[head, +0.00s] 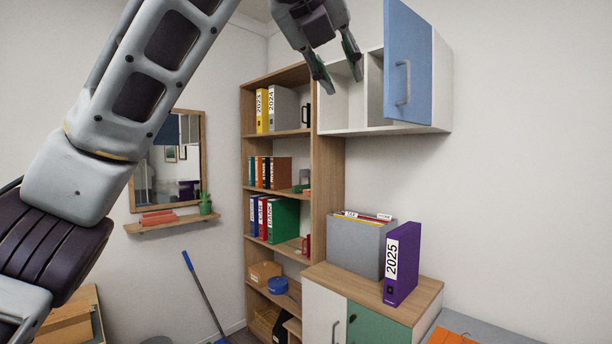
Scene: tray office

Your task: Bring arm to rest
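My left arm (120,110) comes in from the left edge and reaches up past the top of the head view, so part of it is cut off. My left gripper (342,78) hangs at the top centre with its two green-tipped fingers pointing down. The fingers are apart and nothing shows between them. In the picture the gripper lies in front of the left part of the white wall cabinet (442,85). I cannot tell whether it touches the cabinet. My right gripper is not in view.
The cabinet's blue door (408,60) stands open. A wooden bookshelf (328,190) holds binders. A purple binder (402,265) and a grey file box (360,245) stand on a low cabinet (425,290). A mirror (137,190) and small shelf (160,226) are at left.

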